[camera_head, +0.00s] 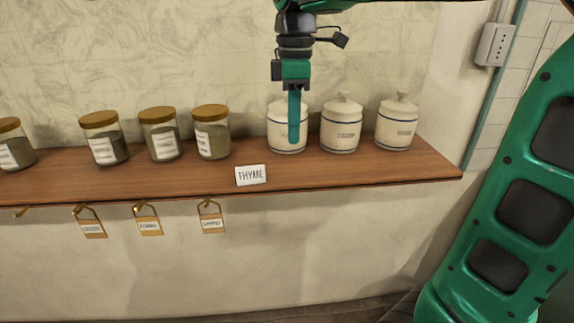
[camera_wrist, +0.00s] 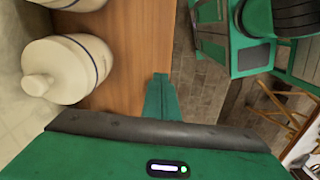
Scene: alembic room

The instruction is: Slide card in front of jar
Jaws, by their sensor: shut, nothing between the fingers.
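A white card marked THYME (camera_head: 251,175) lies on the wooden shelf near its front edge, to the left of my gripper in the head view. Several glass jars with brown lids stand to the left; the nearest to the card is a jar of green herb (camera_head: 212,132). My gripper (camera_head: 294,140) is shut and empty, pointing down in front of the leftmost white canister (camera_head: 279,124). In the wrist view my gripper (camera_wrist: 160,80) shows over the shelf's edge, with a white canister (camera_wrist: 68,68) to its left. The card is not in the wrist view.
The wooden shelf (camera_head: 330,176) is clear to the right of the card. Two more white canisters, one in the middle (camera_head: 341,126) and one at the right (camera_head: 397,126), stand at the back. Tags, such as this one (camera_head: 212,224), hang from hooks below the front edge.

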